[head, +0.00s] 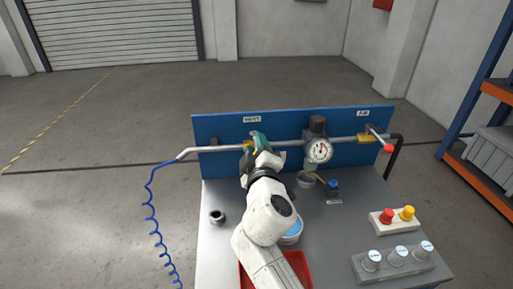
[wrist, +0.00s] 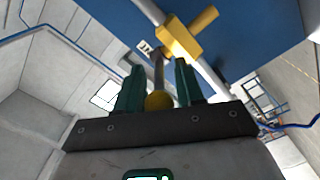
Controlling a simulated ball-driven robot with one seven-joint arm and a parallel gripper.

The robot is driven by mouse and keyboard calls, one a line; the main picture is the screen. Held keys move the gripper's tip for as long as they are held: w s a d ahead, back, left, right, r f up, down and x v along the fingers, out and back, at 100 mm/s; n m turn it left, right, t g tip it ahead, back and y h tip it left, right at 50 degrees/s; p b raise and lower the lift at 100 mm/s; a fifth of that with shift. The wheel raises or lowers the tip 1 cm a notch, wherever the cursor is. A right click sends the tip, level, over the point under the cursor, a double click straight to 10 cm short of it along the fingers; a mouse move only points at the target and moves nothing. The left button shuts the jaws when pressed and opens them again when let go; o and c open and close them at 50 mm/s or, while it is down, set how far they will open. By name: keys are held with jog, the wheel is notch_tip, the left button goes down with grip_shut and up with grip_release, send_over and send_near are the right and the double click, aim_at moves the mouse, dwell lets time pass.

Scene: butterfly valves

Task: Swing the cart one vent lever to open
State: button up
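The vent lever is a thin grey rod (wrist: 159,70) with a yellow ball knob (wrist: 158,101) in the wrist view. It extends from a yellow valve body (wrist: 181,41) on the grey pipe. My gripper (wrist: 158,88) has its two teal fingers apart, one on each side of the rod and knob, with a visible gap around the rod. In the head view my gripper (head: 258,139) is at the pipe under the VENT label (head: 252,119). My gripper and wrist hide most of the vent valve and its lever there.
The blue panel (head: 222,127) stands behind the pipe (head: 284,143). A gauge (head: 319,150) is right of my gripper, and the AIR valve's red-tipped lever (head: 379,139) is farther right. A red tray (head: 300,266), button box (head: 393,219) and jars (head: 396,257) sit on the cart.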

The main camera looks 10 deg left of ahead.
jog(key=shift+c, duration=0.5)
grip_shut()
jog(key=m+h+b, duration=0.1)
jog(key=h+b, duration=0.1)
jog(key=b, duration=0.1)
jog(key=a+m+h+b, duration=0.1)
jog(key=b, duration=0.2)
jog(key=shift+s+a+f+t+h, duration=0.1)
jog(key=shift+a+f+t+h, duration=0.1)
jog(key=shift+t+h, duration=0.15)
jog(key=shift+r+m+h+b, duration=0.2)
jog(key=shift+m+h+b, duration=0.25)
jog(key=shift+m+b, duration=0.1)
